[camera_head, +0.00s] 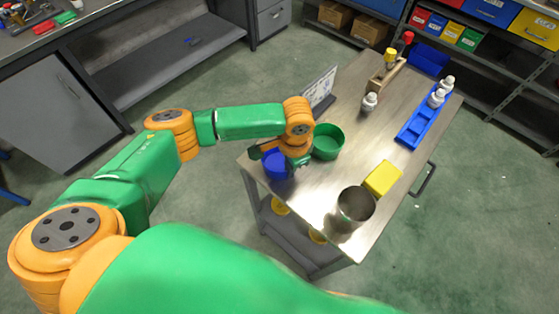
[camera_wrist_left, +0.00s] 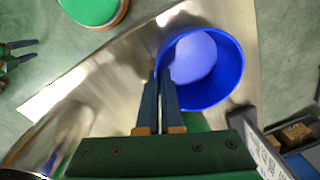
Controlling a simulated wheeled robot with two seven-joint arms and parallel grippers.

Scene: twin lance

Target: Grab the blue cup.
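The blue cup (camera_head: 275,164) is at the near left corner of the metal cart, partly behind my left gripper (camera_head: 291,160). In the left wrist view, the cup (camera_wrist_left: 228,80) opens toward the camera. My left fingers (camera_wrist_left: 159,78) are close together at its rim, one inside the cup and one outside, with the wall between them. I cannot tell whether the cup touches the cart top. My right gripper (camera_wrist_left: 25,52) shows small at the left of the left wrist view, with its fingers apart and empty.
A green bowl (camera_head: 328,141) stands close beside the cup. A yellow block (camera_head: 382,178) and a steel pot (camera_head: 355,205) are to the right. A blue tray (camera_head: 418,128) with white bottles and a sign (camera_head: 320,88) are farther back. The cart's middle is clear.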

